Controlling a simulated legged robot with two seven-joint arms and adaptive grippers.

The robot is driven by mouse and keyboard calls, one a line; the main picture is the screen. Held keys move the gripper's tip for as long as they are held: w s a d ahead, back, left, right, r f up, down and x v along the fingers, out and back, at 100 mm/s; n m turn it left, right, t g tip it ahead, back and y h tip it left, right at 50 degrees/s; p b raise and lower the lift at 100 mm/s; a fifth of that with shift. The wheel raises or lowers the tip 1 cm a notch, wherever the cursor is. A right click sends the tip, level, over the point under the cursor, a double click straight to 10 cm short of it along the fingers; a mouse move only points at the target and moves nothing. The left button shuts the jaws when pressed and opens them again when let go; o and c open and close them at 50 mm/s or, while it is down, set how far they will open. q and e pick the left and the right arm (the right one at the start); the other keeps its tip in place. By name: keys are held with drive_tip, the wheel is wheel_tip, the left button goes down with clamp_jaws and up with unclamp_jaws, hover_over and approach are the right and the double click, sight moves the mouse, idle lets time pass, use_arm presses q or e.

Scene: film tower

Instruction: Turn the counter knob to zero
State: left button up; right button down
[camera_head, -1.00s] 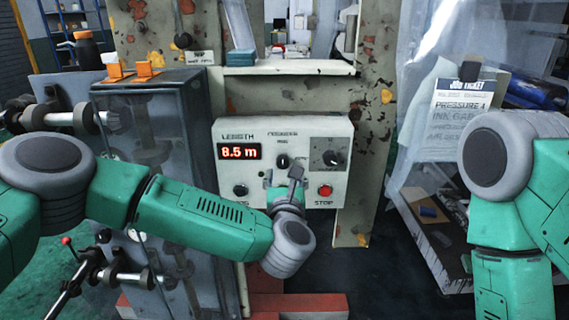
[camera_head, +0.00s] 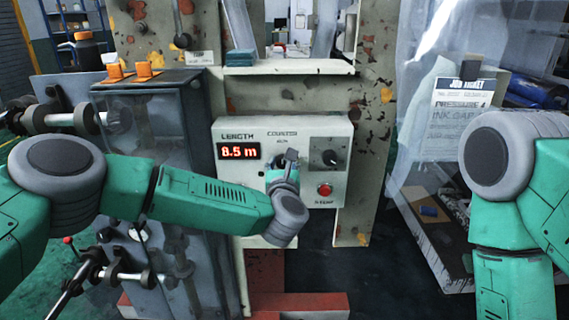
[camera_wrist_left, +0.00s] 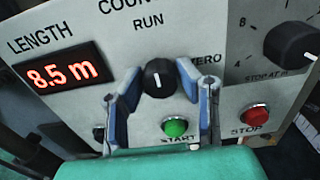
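My left gripper (camera_wrist_left: 159,71) is open, one blue-grey finger on each side of the knob, with gaps showing. In the head view the left gripper (camera_head: 284,160) is in front of the panel and hides most of the knob. The red display (camera_head: 239,151) reads 8.5 m. My right gripper is out of view; only its arm shows at right.
On the control panel (camera_head: 229,183), a green start button (camera_wrist_left: 175,127) is just below the knob. A red stop button (camera_head: 325,190) and a dial (camera_head: 329,157) are to the right. A shelf (camera_head: 290,68) juts out above. A grey cabinet (camera_head: 190,120) stands left, under my left arm.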

use_arm(q)
drive_tip(key=shift+s+d+m+b, duration=0.15)
drive_tip(key=shift+m+b, duration=0.25)
drive_tip(key=shift+m, duration=0.8)
drive_tip(key=m, duration=0.3)
drive_tip(key=shift+m, duration=0.3)
drive_tip(key=m, duration=0.2)
drive_tip(key=shift+m+b, duration=0.3)
drive_tip(key=shift+m, duration=0.1)
drive_tip(key=m, duration=0.5)
drive_tip(key=shift+d, duration=0.1)
drive_tip(key=m, duration=0.2)
drive_tip(key=m+p, duration=0.1)
drive_tip(key=shift+f+m, duration=0.25)
drive_tip(key=shift+m, duration=0.15)
drive_tip(key=shift+f+m+h, duration=0.1)
drive_tip(key=shift+m+h, duration=0.3)
